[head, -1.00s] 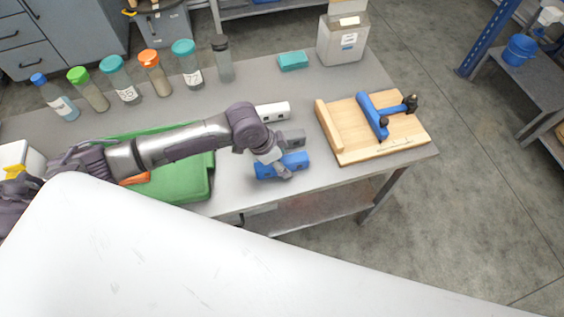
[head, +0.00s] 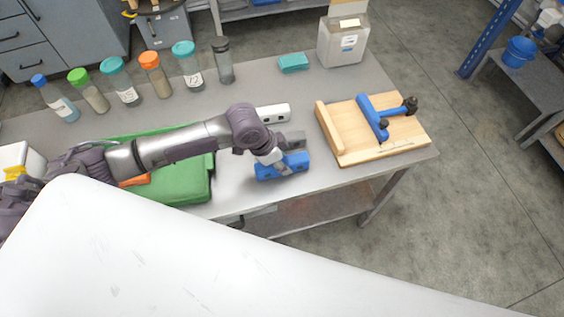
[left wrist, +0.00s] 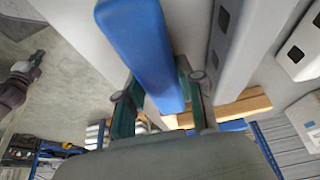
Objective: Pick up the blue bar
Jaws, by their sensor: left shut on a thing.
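The blue bar (head: 297,163) is near the front edge of the grey table in the head view. In the left wrist view the blue bar (left wrist: 140,42) runs between the two fingers of the gripper (left wrist: 163,98). I cannot tell whether the bar touches the table. My right gripper is not in view.
A grey bar (head: 295,138) lies just behind the blue one, with a white bar (head: 273,112) beyond. A wooden board (head: 350,150) with a blue clamp (head: 371,116) stands right. A green bin (head: 185,186) is left. Several capped bottles line the back.

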